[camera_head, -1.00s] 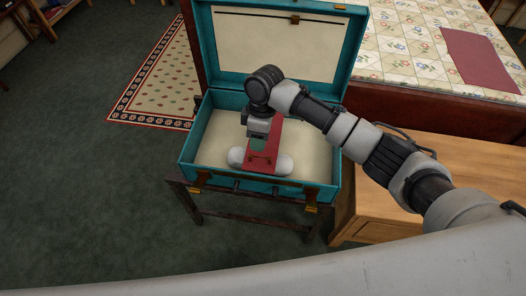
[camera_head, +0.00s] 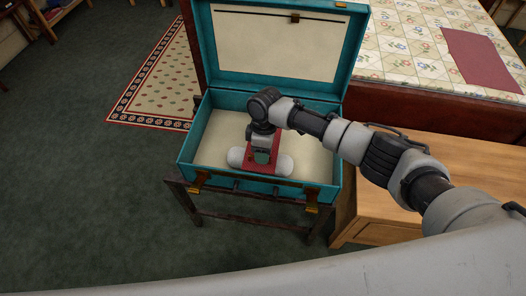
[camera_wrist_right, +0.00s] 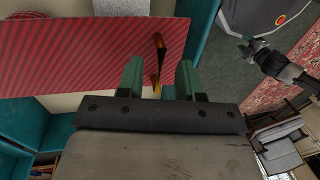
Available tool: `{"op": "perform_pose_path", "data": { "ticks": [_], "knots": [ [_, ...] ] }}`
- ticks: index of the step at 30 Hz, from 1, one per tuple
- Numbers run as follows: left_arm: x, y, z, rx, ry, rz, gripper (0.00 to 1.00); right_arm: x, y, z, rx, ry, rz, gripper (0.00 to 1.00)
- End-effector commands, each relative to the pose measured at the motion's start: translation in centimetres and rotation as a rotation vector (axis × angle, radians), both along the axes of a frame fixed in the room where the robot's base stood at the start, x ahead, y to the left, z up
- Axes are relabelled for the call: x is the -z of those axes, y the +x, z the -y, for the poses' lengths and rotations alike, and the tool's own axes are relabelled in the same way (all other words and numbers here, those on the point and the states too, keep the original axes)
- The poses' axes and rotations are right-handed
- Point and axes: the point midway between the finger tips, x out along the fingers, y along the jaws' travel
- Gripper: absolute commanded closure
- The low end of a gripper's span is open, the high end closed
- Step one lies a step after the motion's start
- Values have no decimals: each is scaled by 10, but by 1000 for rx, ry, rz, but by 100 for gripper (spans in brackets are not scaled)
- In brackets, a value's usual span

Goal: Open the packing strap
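The packing strap (camera_head: 276,150), a wide red band, lies across a white roll (camera_head: 285,166) inside the open teal suitcase (camera_head: 310,186). In the right wrist view the strap (camera_wrist_right: 70,50) is red with fine stripes and carries a small brass fitting (camera_wrist_right: 158,50). My right gripper (camera_head: 262,160) is low over the strap's near part and covers the fitting in the head view. In the right wrist view my right gripper (camera_wrist_right: 160,82) has its green fingers apart, with the fitting's end at the gap between them. My left gripper (camera_wrist_right: 250,47) shows small there, its fingers unclear.
The suitcase stands on a dark wooden rack (camera_head: 250,220), its lid (camera_head: 275,45) raised at the back. A wooden bench (camera_head: 470,165) is close on the right, under my right arm. A quilted bed (camera_head: 410,50) lies behind. The floor at left is clear.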

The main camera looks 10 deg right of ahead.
Motion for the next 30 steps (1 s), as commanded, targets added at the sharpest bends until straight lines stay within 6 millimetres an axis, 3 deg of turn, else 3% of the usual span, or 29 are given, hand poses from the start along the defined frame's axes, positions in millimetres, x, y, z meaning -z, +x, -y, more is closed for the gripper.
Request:
{"op": "perform_pose_path", "data": {
  "ticks": [8,15,27,30],
  "knots": [
    [0,1,1,-1,-1,1,57,2,0,0,0,0,0,64],
    [0,1,1,-1,-1,2,57,1,0,0,0,0,0,99],
    [-2,1,1,-1,-2,5,57,-1,0,0,1,1,0,100],
    [1,-10,-1,2,0,-6,57,-5,1,0,1,0,1,100]
  ]
}}
